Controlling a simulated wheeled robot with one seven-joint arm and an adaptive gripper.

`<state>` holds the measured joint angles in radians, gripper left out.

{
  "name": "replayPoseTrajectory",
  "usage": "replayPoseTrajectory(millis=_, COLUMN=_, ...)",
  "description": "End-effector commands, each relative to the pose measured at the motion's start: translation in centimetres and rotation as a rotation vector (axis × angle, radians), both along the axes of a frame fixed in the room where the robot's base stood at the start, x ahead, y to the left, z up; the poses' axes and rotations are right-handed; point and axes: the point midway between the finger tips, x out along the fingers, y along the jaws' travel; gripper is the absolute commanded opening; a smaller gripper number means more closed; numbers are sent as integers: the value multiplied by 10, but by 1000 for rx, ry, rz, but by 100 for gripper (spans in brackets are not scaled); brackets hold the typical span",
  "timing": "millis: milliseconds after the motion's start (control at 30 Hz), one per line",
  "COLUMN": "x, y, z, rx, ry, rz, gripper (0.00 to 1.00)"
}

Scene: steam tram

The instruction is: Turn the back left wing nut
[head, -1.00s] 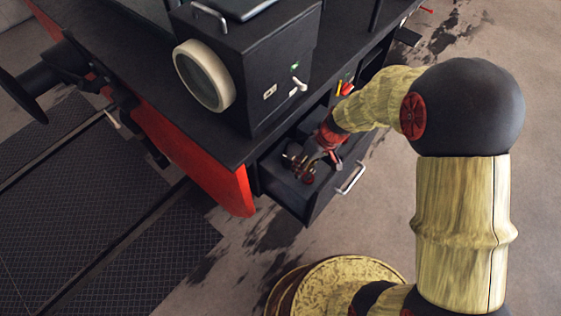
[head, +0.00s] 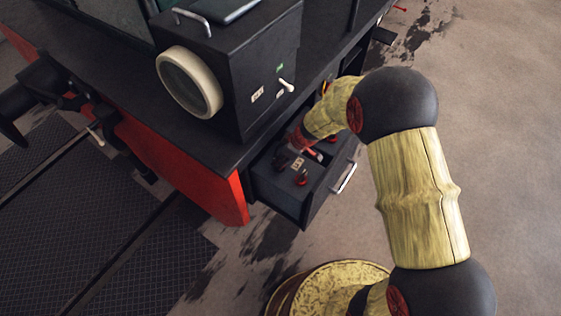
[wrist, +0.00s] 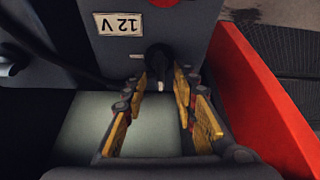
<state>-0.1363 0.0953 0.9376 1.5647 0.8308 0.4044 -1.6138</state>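A dark battery with a "12 V" label (wrist: 118,24) fills the top of the wrist view, and it sits in the open drawer (head: 306,212) in the head view. A black knob-like terminal (wrist: 160,62) with a pale tip shows between and just beyond my fingertips; I cannot make out its wings. My gripper (wrist: 161,84) is open, its yellow finger pads apart on either side of that terminal, with no clear contact. In the head view my gripper (head: 288,152) is inside the drawer, partly hidden by my arm. Small red and dark fittings (head: 302,178) show on the battery.
A red panel (wrist: 262,100) stands close on the right in the wrist view. A black box with a round lamp (head: 190,82) overhangs the drawer in the head view. The drawer has a pale handle (head: 345,178).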

Motion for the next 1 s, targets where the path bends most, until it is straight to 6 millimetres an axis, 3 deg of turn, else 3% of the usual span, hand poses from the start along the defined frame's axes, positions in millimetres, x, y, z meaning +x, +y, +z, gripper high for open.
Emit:
replayPoseTrajectory(millis=133, x=2, y=3, z=-10, rx=0, ry=0, rz=0, gripper=28)
replayPoseTrajectory(millis=433, x=3, y=4, z=-11, rx=0, ry=0, rz=-1, gripper=28)
replayPoseTrajectory(millis=900, x=3, y=4, z=-11, rx=0, ry=0, rz=-1, gripper=1)
replayPoseTrajectory(millis=1000, x=3, y=4, z=-11, rx=0, ry=0, rz=-1, gripper=0)
